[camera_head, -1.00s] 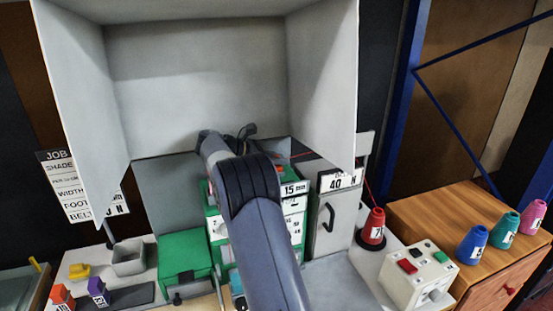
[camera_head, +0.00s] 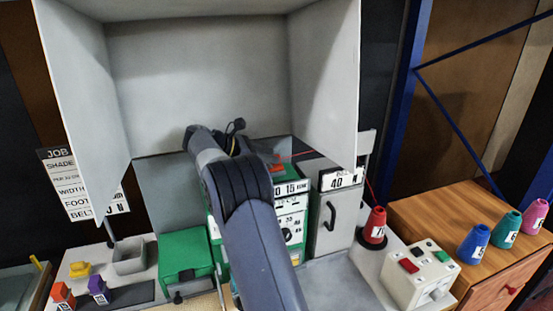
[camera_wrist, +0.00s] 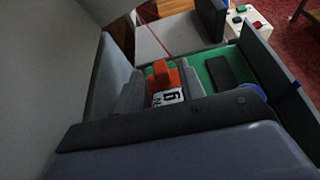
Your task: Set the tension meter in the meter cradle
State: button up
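An orange block with a white label (camera_wrist: 165,80), which I take for the tension meter, sits between the two grey fingers of my gripper (camera_wrist: 163,82) in the wrist view. The fingers look closed on its sides. In the head view its orange part (camera_head: 277,168) shows above the green-topped machine, and my arm hides most of the gripper. I cannot clearly make out the meter cradle. A grey open-topped holder (camera_head: 129,258) stands on the left of the bench and looks empty, but I cannot tell whether it is the cradle.
The green-and-white machine (camera_head: 291,225) and a grey cabinet (camera_head: 335,220) stand near my arm. A red thread cone (camera_head: 374,226) has its thread running to the machine. A green box (camera_head: 185,257), yellow piece (camera_head: 80,269) and purple block (camera_head: 98,290) are at left. Grey hood walls (camera_head: 325,75) enclose the space.

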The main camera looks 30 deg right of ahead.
jog(key=v, duration=0.8)
jog(key=shift+a, duration=0.2)
jog(key=shift+o, duration=0.3)
